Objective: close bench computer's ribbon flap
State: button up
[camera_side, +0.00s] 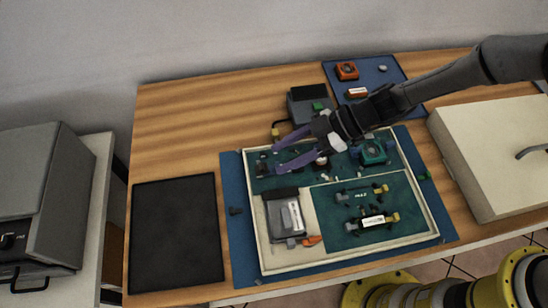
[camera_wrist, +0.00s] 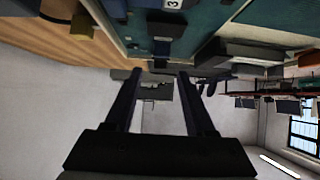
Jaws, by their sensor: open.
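My gripper (camera_side: 278,158) is open, its two purple-grey fingers spread and pointing left over the tray's back left part; nothing shows between them. In the wrist view the open fingers (camera_wrist: 157,76) frame a grey box beyond the bench. I cannot tell for sure which thing is the bench computer. A grey unit (camera_side: 287,215) with a dark top strip and a white label lies in the tray's left part, apart from my gripper. A second grey unit (camera_side: 300,108) with a black top panel stands behind the tray, partly hidden by my arm. The ribbon flap's state cannot be made out.
The cream-rimmed tray (camera_side: 262,255) holds green mats and small connectors. A green part (camera_side: 372,152) sits at its back right. A black mat (camera_side: 175,235) lies left. A blue mat (camera_side: 395,72) with orange parts lies behind. A cream case (camera_side: 490,155) stands right.

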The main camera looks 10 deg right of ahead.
jog(key=v, duration=1)
jog(key=shift+s+r+m, duration=0.1)
jog(key=shift+s+m, duration=0.15)
jog(key=shift+m, duration=0.35)
notch_tip(320, 180, up, 4)
jog(key=s+a+g+h, duration=0.1)
jog(key=g+h, duration=0.2)
jog(key=g, duration=0.1)
notch_tip(320, 180, up, 2)
jog(key=n+t+h, duration=0.1)
jog(key=t+h, duration=0.3)
jog(key=h, duration=0.4)
send_over(264, 167)
notch_tip(264, 167, down, 13)
jog(key=shift+s+f, duration=0.1)
